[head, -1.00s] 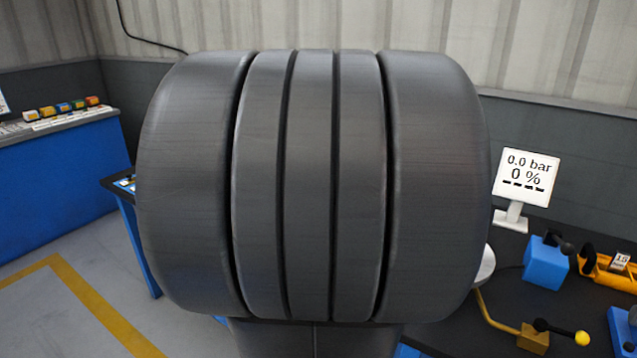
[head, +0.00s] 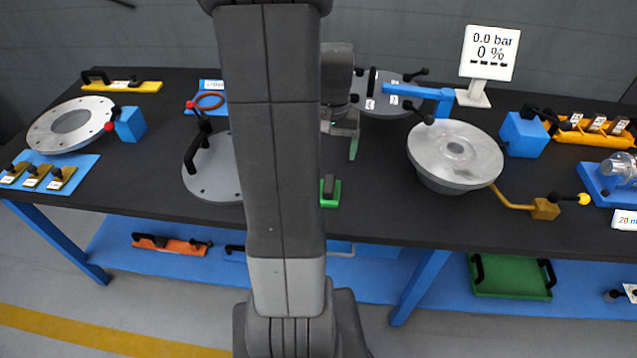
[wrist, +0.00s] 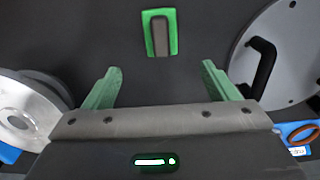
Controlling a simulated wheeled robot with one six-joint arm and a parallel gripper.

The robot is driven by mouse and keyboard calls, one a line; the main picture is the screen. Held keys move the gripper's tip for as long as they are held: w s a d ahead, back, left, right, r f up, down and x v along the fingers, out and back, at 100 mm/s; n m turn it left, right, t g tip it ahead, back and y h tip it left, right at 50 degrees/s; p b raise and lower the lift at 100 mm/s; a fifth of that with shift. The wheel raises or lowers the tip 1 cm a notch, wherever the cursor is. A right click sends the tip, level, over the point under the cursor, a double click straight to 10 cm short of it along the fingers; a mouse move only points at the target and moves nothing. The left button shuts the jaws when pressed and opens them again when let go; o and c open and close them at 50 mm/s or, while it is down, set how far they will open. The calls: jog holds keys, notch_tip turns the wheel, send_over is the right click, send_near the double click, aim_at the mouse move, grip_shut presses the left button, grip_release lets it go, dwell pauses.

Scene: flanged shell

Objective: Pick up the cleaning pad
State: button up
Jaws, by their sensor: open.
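The cleaning pad (head: 330,191) is a small green block with a dark grey grip on top. It lies on the black table just right of my arm in the head view. It also shows in the wrist view (wrist: 160,34), at the top centre, beyond the fingertips. My gripper (head: 346,143) is over the table, behind the pad in the head view and partly hidden by my arm. In the wrist view its two green fingers (wrist: 157,78) are wide apart with nothing between them. The pad is apart from the fingers.
A grey disc with a black handle (head: 213,180) lies left of the pad, partly behind my arm. A round metal flange (head: 455,152) stands to the right, with a yellow crank (head: 518,203) beside it. The table around the pad is clear.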

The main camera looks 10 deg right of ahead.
aim_at(331, 183)
notch_tip(331, 183, down, 8)
jog(key=shift+s+d, duration=0.1)
jog(key=shift+f+p, duration=0.3)
jog(key=shift+f, duration=2.35)
jog(key=c, duration=1.1)
notch_tip(331, 183, up, 10)
jog(key=shift+r, duration=0.1)
jog(key=shift+o, duration=1.1)
jog(key=shift+c, duration=0.4)
